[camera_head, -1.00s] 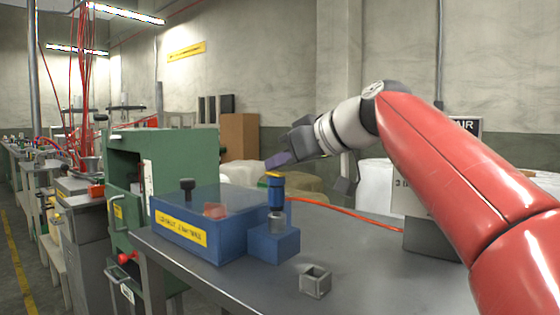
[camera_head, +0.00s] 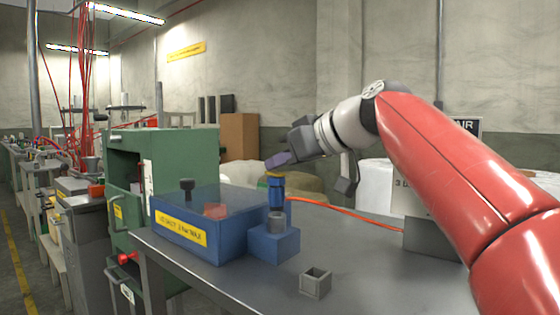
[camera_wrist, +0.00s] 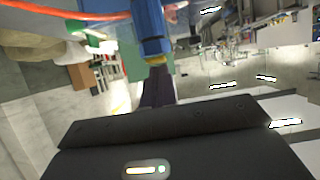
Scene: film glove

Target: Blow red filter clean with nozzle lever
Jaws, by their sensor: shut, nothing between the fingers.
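The red filter (camera_head: 215,210) lies inside the blue box with a clear top (camera_head: 190,232) on the grey table. The nozzle (camera_head: 277,195) is a blue upright body with a yellow-orange top, standing on a blue block (camera_head: 274,243) at the box's right end. It also shows in the wrist view (camera_wrist: 150,25), upside down. My gripper (camera_head: 278,160) is above the nozzle, its purple fingers shut and empty. The fingertips are just over the yellow top; I cannot tell whether they touch it. In the wrist view the dark fingers (camera_wrist: 158,85) reach toward the yellow part.
A small grey open square holder (camera_head: 315,283) stands at the table's front. A dark knob (camera_head: 187,188) rises at the box's left. An orange hose (camera_head: 345,211) runs right from the nozzle. A green machine (camera_head: 175,155) stands behind left. The table's right side (camera_head: 370,265) is mostly clear.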

